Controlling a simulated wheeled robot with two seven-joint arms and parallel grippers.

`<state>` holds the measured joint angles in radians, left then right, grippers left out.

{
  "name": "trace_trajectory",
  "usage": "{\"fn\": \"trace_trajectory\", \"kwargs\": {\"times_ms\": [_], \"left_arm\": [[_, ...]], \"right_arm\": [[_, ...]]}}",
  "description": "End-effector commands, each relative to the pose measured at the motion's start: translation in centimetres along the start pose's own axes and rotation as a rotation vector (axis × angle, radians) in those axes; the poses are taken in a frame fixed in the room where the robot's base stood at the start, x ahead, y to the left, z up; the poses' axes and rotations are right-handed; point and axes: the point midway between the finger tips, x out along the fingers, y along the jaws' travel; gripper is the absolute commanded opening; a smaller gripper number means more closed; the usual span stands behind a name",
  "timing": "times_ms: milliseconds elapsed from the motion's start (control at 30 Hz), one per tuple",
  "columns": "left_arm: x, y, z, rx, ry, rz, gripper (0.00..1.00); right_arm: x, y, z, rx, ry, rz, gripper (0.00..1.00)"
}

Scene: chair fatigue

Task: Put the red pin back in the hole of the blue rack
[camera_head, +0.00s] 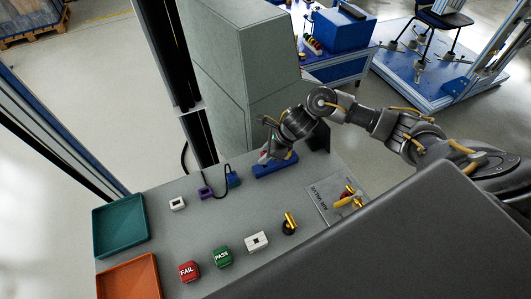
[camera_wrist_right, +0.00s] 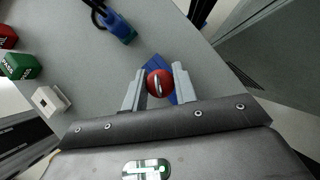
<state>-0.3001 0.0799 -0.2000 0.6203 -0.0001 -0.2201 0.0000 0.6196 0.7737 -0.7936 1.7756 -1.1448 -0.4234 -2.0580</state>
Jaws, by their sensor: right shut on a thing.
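The blue rack (camera_head: 275,166) lies on the grey bench near its back edge in the head view. Part of it shows beneath the fingers in the right wrist view (camera_wrist_right: 154,62). My right gripper (camera_head: 265,156) is right over the left part of the rack. In the right wrist view, my right gripper (camera_wrist_right: 156,86) is shut on the red pin (camera_wrist_right: 159,83), whose round red top shows between the two fingers. The pin's lower end and the rack's hole are hidden, so I cannot tell whether the pin is in the hole. My left gripper is not in view.
A teal tray (camera_head: 120,226) and an orange tray (camera_head: 128,278) sit at the left. An air valve panel (camera_head: 338,200) lies to the right.

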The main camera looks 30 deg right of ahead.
Motion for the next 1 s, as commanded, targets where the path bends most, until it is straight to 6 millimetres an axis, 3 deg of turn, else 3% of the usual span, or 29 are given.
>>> {"fn": "trace_trajectory", "kwargs": {"times_ms": [1000], "left_arm": [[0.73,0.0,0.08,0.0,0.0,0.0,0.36]], "right_arm": [[0.05,0.0,-0.01,0.0,0.0,0.0,0.08]]}}
